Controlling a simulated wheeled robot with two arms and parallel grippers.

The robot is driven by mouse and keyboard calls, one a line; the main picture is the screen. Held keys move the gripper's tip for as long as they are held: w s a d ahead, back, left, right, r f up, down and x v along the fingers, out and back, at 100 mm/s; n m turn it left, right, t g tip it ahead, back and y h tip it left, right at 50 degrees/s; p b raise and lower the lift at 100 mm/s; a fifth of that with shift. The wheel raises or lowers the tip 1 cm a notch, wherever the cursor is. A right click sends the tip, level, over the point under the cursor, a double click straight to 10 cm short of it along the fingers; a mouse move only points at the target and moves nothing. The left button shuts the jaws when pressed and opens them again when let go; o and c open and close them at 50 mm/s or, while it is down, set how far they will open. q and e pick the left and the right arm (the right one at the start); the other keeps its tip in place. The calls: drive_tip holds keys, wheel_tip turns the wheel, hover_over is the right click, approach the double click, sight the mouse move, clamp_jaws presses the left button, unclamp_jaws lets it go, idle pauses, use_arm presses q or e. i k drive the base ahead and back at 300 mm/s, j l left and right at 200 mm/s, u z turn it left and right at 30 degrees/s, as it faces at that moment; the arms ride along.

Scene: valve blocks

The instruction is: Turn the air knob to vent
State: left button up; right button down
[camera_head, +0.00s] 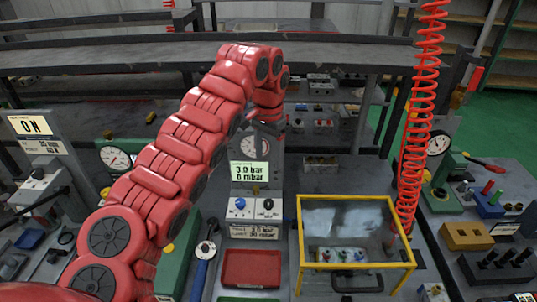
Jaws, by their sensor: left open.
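A small panel with two knobs stands on the bench in the middle of the view. Its left knob is blue (240,204) and its right knob is black (268,204). The lettering by them is too small to read, so I cannot tell which is the air knob. Above them a display (249,171) reads 3.0 bar and 0 mbar, below a round gauge (250,145). My left gripper (265,126) is open and empty, up in front of the gauge and well above the knobs. Its fingers are small and dark here. My right gripper is out of view.
A yellow-framed clear box (347,204) stands right of the knobs, with small coloured parts inside. A red tray (251,268) lies below the panel. A red coiled hose (421,100) hangs at the right. A blue wrench-like tool (203,262) lies left of the tray.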

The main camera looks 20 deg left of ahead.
sight(267, 203)
drive_tip(key=k, duration=1)
